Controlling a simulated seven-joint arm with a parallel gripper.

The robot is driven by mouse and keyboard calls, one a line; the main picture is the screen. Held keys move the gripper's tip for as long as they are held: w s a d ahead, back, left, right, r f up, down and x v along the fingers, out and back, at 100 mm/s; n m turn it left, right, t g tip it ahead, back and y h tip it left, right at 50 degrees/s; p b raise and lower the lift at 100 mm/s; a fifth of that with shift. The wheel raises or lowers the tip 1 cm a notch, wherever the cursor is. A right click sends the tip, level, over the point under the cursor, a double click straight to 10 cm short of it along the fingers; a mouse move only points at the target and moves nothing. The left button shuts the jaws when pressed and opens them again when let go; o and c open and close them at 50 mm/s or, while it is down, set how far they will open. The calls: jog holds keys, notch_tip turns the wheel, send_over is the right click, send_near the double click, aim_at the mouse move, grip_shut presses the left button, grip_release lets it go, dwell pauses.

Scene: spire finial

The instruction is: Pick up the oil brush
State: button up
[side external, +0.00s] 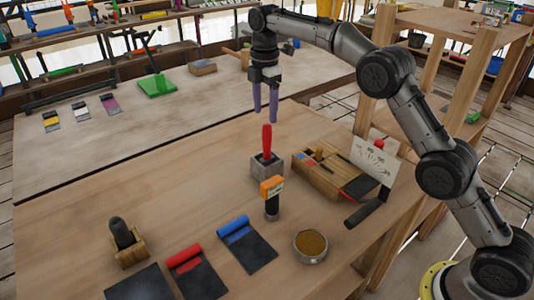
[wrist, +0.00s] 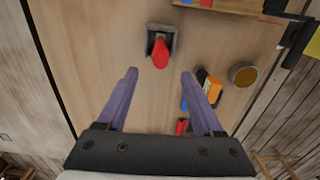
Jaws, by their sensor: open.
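A red-handled tool (side external: 267,140), which may be the oil brush, stands upright in a small grey square holder (side external: 266,167). Its lower end is hidden inside the holder. In the wrist view the red handle (wrist: 160,54) shows just beyond the gap between my fingertips, with the holder (wrist: 151,30) around its base. My gripper (side external: 265,112) points down with purple fingers, open and empty, a little above the top of the red handle and apart from it. The fingers also show open in the wrist view (wrist: 158,76).
Close to the holder stand an orange-topped dark bottle (side external: 272,197), a wooden box (side external: 318,172) and a round tin (side external: 310,246). Red (side external: 195,272) and blue (side external: 247,244) scrapers and a black-handled tool in a wooden block (side external: 127,240) lie nearer the front. The bench left of the holder is clear.

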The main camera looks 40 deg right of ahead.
aim_at(267, 147)
notch_tip(267, 147, down, 7)
jog(key=shift+f, duration=0.2)
jog(key=shift+d+f, duration=0.15)
jog(key=shift+f, duration=1.2)
jog(key=shift+d+f, duration=0.1)
jog(key=shift+f, duration=1.25)
grip_shut()
